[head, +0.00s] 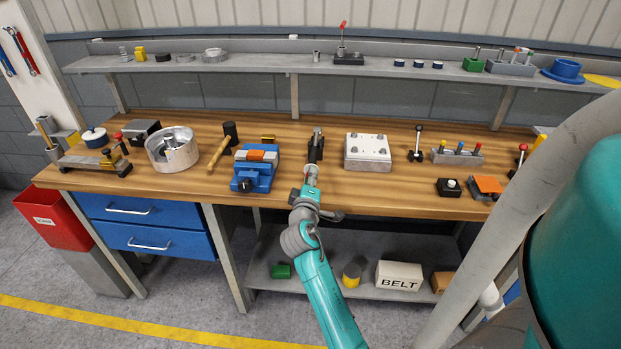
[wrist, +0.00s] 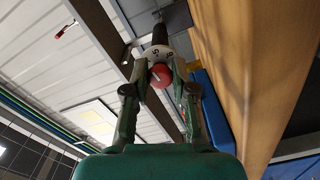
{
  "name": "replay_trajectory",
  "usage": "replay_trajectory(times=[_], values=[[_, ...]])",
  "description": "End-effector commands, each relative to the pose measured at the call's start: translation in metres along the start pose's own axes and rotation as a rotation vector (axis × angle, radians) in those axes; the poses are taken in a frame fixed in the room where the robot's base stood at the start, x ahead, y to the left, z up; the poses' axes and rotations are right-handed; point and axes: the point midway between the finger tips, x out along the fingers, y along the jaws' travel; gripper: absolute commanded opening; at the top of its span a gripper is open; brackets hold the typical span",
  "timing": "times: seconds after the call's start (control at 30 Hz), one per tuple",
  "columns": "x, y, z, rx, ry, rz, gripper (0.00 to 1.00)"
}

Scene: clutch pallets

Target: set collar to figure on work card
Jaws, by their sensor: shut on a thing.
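The pale collar (wrist: 157,53) shows in the wrist view with dark figures on its face, too small to read surely. A red round knob (wrist: 160,76) with a light mark sits in front of it, and a dark cylinder (wrist: 160,34) is behind it. My gripper (wrist: 160,64) has its two fingers on either side of the collar, shut on it, with the knob between them. In the head view my gripper (head: 311,178) is at the bench's front edge, by a dark upright fixture (head: 316,147). I cannot make out a work card.
A blue vise (head: 254,170) stands left of my gripper and a pale block with several studs (head: 367,153) to the right. A lever (head: 417,143) stands farther right. A shelf (head: 260,66) runs behind. The bench front (head: 390,203) is clear.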

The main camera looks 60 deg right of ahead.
Motion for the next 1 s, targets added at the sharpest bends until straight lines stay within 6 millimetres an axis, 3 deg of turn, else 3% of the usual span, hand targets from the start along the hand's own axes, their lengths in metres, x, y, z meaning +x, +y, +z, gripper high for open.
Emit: replay_trajectory(times=[0.5, 1.0], values=[[-0.0001, 0.0005, -0.0004, -0.410, 0.001, 0.000, 0.00], [-0.0001, 0.0006, -0.0005, -0.540, 0.001, 0.000, 0.00]])
